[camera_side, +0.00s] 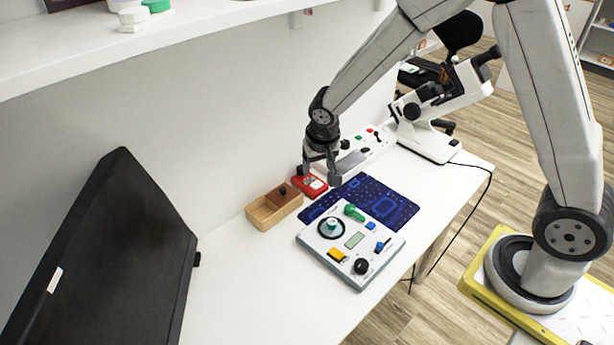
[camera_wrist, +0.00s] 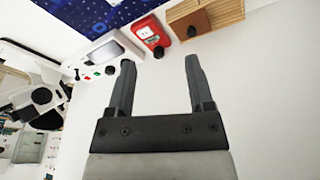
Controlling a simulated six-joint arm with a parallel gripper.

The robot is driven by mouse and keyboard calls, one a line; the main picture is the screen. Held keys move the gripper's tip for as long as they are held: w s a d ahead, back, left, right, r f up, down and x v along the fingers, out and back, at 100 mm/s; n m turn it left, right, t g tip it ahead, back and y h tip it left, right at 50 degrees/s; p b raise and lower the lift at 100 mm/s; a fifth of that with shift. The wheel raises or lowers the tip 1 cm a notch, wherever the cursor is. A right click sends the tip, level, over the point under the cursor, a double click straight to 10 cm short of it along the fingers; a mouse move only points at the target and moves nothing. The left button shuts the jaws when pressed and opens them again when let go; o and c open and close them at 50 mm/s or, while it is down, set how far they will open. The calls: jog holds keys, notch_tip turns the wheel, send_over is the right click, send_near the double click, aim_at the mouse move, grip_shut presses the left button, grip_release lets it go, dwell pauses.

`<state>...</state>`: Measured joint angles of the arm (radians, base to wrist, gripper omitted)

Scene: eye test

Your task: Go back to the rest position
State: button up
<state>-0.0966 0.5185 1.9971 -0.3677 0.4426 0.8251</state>
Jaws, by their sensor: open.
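My gripper (camera_side: 322,172) is open and empty in the side view, above the back part of the white table (camera_side: 228,285). In the wrist view my gripper (camera_wrist: 158,75) shows two dark fingers spread wide with nothing between them. Near it is a red device (camera_side: 310,186) with a pale face; the red device (camera_wrist: 151,32) also shows beyond the fingers in the wrist view. I cannot tell the exact height of the fingers above the table.
A wooden box (camera_side: 268,212) with a brown block, a dark blue mat (camera_side: 397,208) and a control panel (camera_side: 317,244) with knobs lie close by. A black monitor (camera_side: 110,255) stands left, a white instrument (camera_side: 432,140) right. A shelf (camera_side: 60,50) hangs above.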

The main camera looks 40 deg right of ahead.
jog(key=s+r+n, duration=0.2)
jog(key=s, duration=0.6)
jog(key=s+d+r+n+y, duration=0.1)
jog(key=s+r+n, duration=0.1)
jog(key=s, duration=0.6)
jog(key=shift+d+r+n+y, duration=0.2)
jog(key=shift+d+n+y, duration=0.1)
